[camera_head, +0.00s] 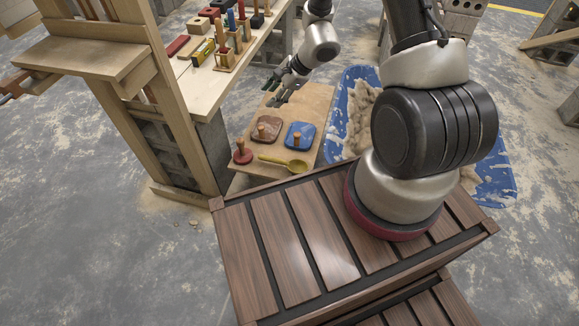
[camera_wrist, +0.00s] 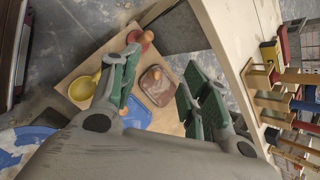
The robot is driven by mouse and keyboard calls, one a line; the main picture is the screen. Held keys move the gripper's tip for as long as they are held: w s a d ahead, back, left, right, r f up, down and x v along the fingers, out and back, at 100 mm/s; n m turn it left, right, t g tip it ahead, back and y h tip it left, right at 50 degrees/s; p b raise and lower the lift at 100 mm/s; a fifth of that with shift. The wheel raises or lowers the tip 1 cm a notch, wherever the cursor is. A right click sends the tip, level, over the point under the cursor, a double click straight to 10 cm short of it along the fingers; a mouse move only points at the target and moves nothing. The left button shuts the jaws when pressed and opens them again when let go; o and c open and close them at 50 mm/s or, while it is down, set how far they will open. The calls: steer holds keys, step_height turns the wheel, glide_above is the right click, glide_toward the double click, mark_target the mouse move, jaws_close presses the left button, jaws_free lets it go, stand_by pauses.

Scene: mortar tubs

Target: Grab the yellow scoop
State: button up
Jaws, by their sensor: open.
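The yellow scoop (camera_head: 284,162) lies on a low wooden board (camera_head: 312,98), at its near edge in the head view. Its round bowl is at the right and its handle points left. In the wrist view the scoop (camera_wrist: 84,88) shows at the left, partly hidden behind a finger. My gripper (camera_head: 278,95) hangs over the far part of the board, beyond the scoop and apart from it. In the wrist view my gripper (camera_wrist: 160,85) has its green-padded fingers spread with nothing between them.
On the board are a brown float (camera_head: 266,129), a blue float (camera_head: 299,135) and a red round-based tool (camera_head: 242,152) beside the scoop. A workbench (camera_head: 205,85) with several tools stands at the left. A blue tub (camera_head: 341,112) with mortar lies right of the board.

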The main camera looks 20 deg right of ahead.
step_height(320, 180, down, 13)
steer(key=s+m+h, duration=0.1)
steer(key=m, duration=0.3)
steer(key=m+g+h, duration=0.1)
steer(key=m, duration=0.2)
glide_above(281, 160)
steer(key=s+d, duration=0.1)
steer(key=s, duration=0.1)
step_height(281, 160, down, 12)
steer(key=shift+m, duration=0.3)
steer(key=x, duration=0.5)
steer(key=d+x, duration=0.1)
steer(key=x, duration=0.1)
steer(key=shift+w+f, duration=0.3)
jaws_close()
